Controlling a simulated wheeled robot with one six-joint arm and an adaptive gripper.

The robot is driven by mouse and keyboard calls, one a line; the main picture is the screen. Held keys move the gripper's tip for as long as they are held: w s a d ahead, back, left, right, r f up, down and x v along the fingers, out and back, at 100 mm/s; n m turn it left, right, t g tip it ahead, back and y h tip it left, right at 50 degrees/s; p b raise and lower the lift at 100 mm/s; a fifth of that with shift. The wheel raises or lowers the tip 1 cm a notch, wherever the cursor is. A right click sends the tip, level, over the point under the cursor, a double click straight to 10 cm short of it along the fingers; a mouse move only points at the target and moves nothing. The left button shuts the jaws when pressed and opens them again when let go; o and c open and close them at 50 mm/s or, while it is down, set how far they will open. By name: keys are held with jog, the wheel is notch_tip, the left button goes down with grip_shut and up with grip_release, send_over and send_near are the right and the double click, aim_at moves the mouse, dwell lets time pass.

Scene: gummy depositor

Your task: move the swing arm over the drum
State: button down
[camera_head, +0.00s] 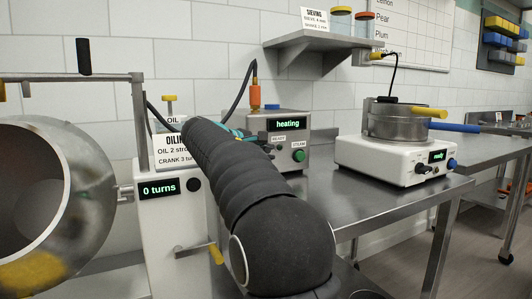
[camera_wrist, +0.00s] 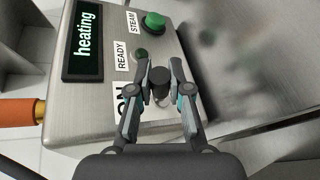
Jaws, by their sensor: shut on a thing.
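The swing arm (camera_head: 105,76) is a thin metal bar at the upper left of the head view. It runs left from the top of a post and carries an upright black handle (camera_head: 83,57). The drum (camera_head: 88,190) is a large steel cylinder at the left edge, its open mouth facing left, partly cut off. The bar passes above it in the picture. My gripper (camera_wrist: 160,80) is shut on a dark round knob (camera_wrist: 160,92) on the heating box's front, beside a partly covered "ON" label. In the head view my arm mostly hides the gripper.
The heating box (camera_head: 290,124) reads "heating" and has a green button. A white machine (camera_head: 385,158) with a steel pan stands on the metal table to the right. The oiling cabinet (camera_head: 165,235) reads "0 turns" and has a side crank. A shelf (camera_head: 315,40) hangs above.

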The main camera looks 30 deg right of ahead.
jog(key=c, duration=1.1)
grip_release()
jog(key=v, duration=1.2)
jog(key=s+a+f+m+y, duration=0.2)
jog(key=s+a+f+y, duration=0.1)
jog(key=s+f, duration=0.7)
jog(key=s+a+f+m+y, duration=0.2)
jog(key=s+f+y, duration=0.4)
jog(key=s+f, duration=0.4)
jog(key=s+a+f+m+t+y, duration=0.1)
jog(key=s+a+f+m+y, duration=0.2)
jog(key=s+f, duration=0.7)
jog(key=shift+s+a+m+y, duration=0.2)
jog(key=shift+s+y, duration=0.15)
jog(key=shift+s, duration=0.75)
jog(key=shift+s+a+m+y, duration=0.1)
jog(key=shift+s+m+y, duration=0.2)
jog(key=shift+s, duration=0.8)
